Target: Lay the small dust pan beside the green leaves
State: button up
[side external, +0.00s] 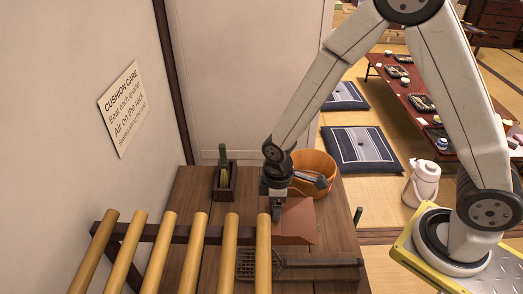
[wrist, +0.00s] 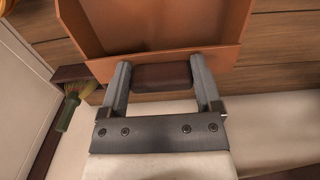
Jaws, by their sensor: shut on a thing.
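The small dust pan (side external: 297,222) is reddish brown. It is at the middle of the wooden table, below my gripper (side external: 277,210) in the side view. The wrist view shows the pan's open tray (wrist: 150,25) at the top and its dark handle (wrist: 162,77) between the two fingers of my gripper (wrist: 160,70), which is shut on that handle. I cannot tell whether the pan touches the table. I cannot make out green leaves for certain. A green upright thing (side external: 222,153) stands in a small dark box (side external: 224,190) left of the pan; it looks brush-like in the wrist view (wrist: 68,110).
A dark slotted tool (side external: 258,264) lies in front on the wooden table (side external: 195,200). A bamboo rack (side external: 200,240) covers the front left.

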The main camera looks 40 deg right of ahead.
jog(key=shift+f, duration=0.4)
jog(key=w+a+f, duration=0.2)
jog(key=w+f, duration=0.7)
jog(key=w, duration=0.4)
jog(key=shift+a+f, duration=0.15)
jog(key=shift+a, duration=0.25)
jog(key=shift+w+f, duration=0.1)
jog(key=shift+w, duration=0.05)
jog(key=shift+w+f, duration=0.15)
jog(key=shift+f, duration=0.75)
jog(key=shift+w+f, duration=0.1)
jog(key=shift+f, duration=0.75)
